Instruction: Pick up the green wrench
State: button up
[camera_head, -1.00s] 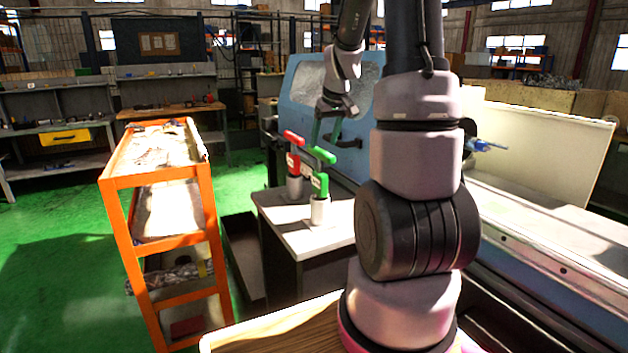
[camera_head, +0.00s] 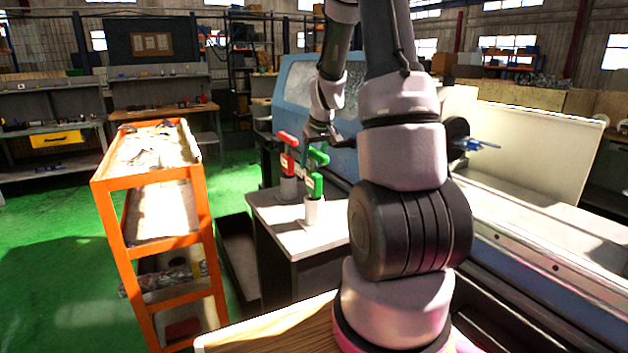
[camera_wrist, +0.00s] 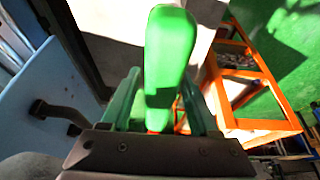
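The green wrench (camera_head: 315,184) stands upright in a light round holder (camera_head: 313,211) on a small grey-topped stand. In the wrist view, the green wrench (camera_wrist: 170,45) lies between the two green fingers of my gripper (camera_wrist: 162,88), which appear spread on either side of it. A gap shows between the wrench and the right finger. In the head view, my gripper (camera_head: 307,152) points down, just above and behind the wrench, and its fingertips are partly hidden. A red wrench (camera_head: 288,160) stands in its own holder to the left and behind.
The grey stand top (camera_head: 276,212) carries both holders. An orange shelf cart (camera_head: 112,222) stands to the left. The blue machine (camera_head: 297,90) is close behind and to the right. Green floor is free between the cart and the back benches.

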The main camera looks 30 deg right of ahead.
grip_shut()
jog(key=shift+r, duration=0.1)
dwell(1.1)
